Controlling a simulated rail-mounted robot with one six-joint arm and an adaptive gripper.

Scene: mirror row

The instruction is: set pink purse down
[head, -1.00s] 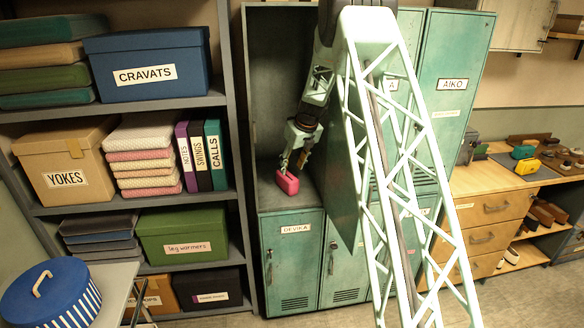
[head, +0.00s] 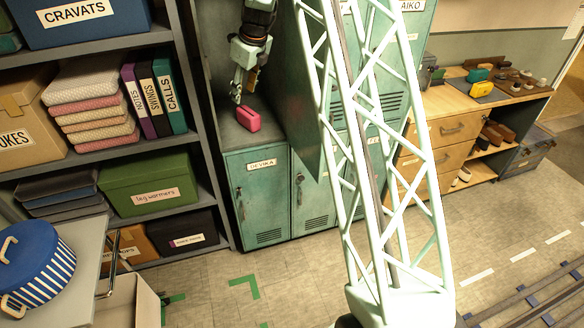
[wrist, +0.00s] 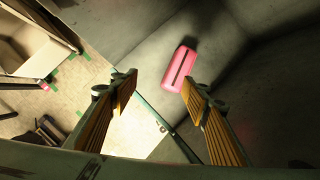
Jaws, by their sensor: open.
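The pink purse (head: 248,118) rests on the floor of the open upper locker compartment (head: 262,136), near its front edge. In the wrist view the purse (wrist: 179,66) lies on the grey locker floor with a dark line along its top. My gripper (head: 238,92) is open and empty, above and just left of the purse in the head view. In the wrist view its two orange-padded fingers (wrist: 156,88) stand apart. The purse is beyond the right fingertip there and not between the fingers.
The open locker door (head: 290,85) stands right of the compartment, beside my arm. A shelf unit (head: 205,120) with boxes and binders is on the left. A blue striped round box (head: 38,265) is at lower left. A wooden counter (head: 490,95) with small items is at right.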

